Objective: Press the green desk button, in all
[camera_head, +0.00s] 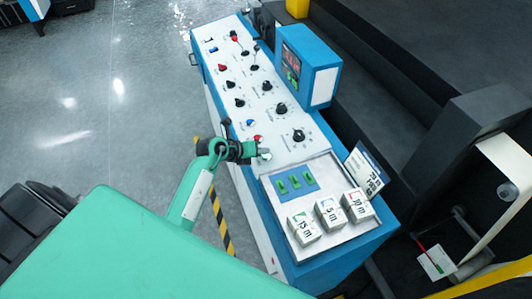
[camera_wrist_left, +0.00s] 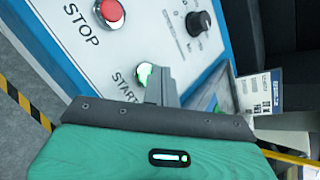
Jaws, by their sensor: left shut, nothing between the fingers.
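The green desk button (camera_wrist_left: 144,73), marked START, shows in the left wrist view on the white panel of the desk (camera_head: 284,135). My left gripper (camera_head: 264,155) is shut and empty over the lower part of the panel. In the left wrist view its grey fingers (camera_wrist_left: 160,84) overlap the right side of the green button. I cannot tell whether they touch it. In the head view the gripper mostly hides the button. The red STOP button (camera_wrist_left: 110,12) sits farther up the panel, and it shows in the head view (camera_head: 257,137). My right gripper is out of view.
Several black knobs stand along the panel, one (camera_head: 298,135) close to my gripper. A blue display box (camera_head: 310,65) rises at the back right. A silver tray (camera_head: 335,236) holds a blue card (camera_head: 289,184) and labelled white blocks (camera_head: 329,212).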

